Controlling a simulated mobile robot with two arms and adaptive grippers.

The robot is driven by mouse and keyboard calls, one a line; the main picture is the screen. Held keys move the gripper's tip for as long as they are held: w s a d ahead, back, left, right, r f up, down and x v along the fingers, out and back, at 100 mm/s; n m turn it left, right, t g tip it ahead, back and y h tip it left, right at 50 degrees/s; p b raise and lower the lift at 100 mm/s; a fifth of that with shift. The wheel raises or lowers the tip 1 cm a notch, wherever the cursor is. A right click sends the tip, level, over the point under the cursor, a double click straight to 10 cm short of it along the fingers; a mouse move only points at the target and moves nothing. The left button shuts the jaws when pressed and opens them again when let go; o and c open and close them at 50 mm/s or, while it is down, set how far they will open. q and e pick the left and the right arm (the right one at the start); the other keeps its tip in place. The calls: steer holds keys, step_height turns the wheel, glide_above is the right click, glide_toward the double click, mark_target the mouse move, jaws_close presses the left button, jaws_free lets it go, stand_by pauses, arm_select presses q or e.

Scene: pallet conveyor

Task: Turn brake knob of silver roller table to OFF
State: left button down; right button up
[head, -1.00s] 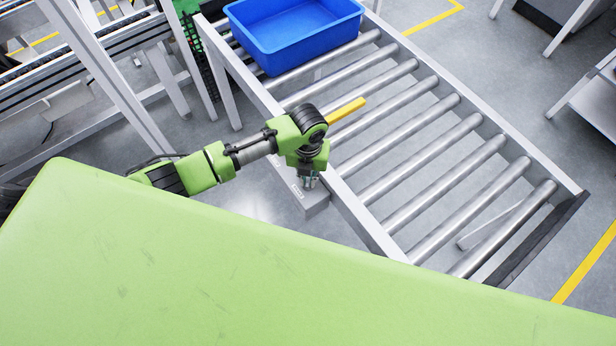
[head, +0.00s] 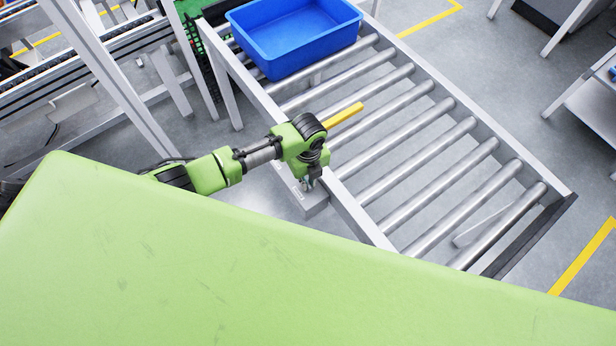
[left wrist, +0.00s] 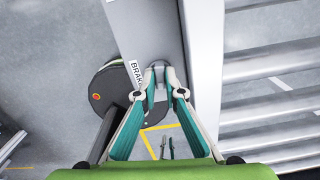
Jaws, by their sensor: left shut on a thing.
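The silver roller table (head: 347,207) stands at the centre right of the head view. A grey brake box (head: 312,202) is fixed on its near side rail. In the left wrist view the box (left wrist: 153,35) carries a white label (left wrist: 135,73) on which "BRAK" can be read. My left gripper (head: 307,184) points down at the box. In the left wrist view its fingertips (left wrist: 163,72) are closed around the small dark brake knob (left wrist: 159,64). The fingers hide most of the knob, so its setting cannot be read. My right gripper is not in view.
A blue bin (head: 293,35) sits on the far rollers. Another conveyor frame (head: 95,70) stands at the left. Open floor lies right of the table.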

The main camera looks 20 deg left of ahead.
arm_select(q)
steer(key=n+p, duration=0.2)
steer(key=n, duration=0.3)
steer(key=shift+r+n+p, duration=0.15)
steer(key=shift+n+p, duration=0.15)
steer(key=n+p, duration=0.1)
steer(key=n, duration=0.3)
steer(key=shift+w+n+p, duration=0.1)
steer(key=shift+n+p, duration=0.3)
steer(key=c, duration=2.1)
jaws_free()
steer(key=shift+c, duration=0.2)
step_height(320, 180, up, 12)
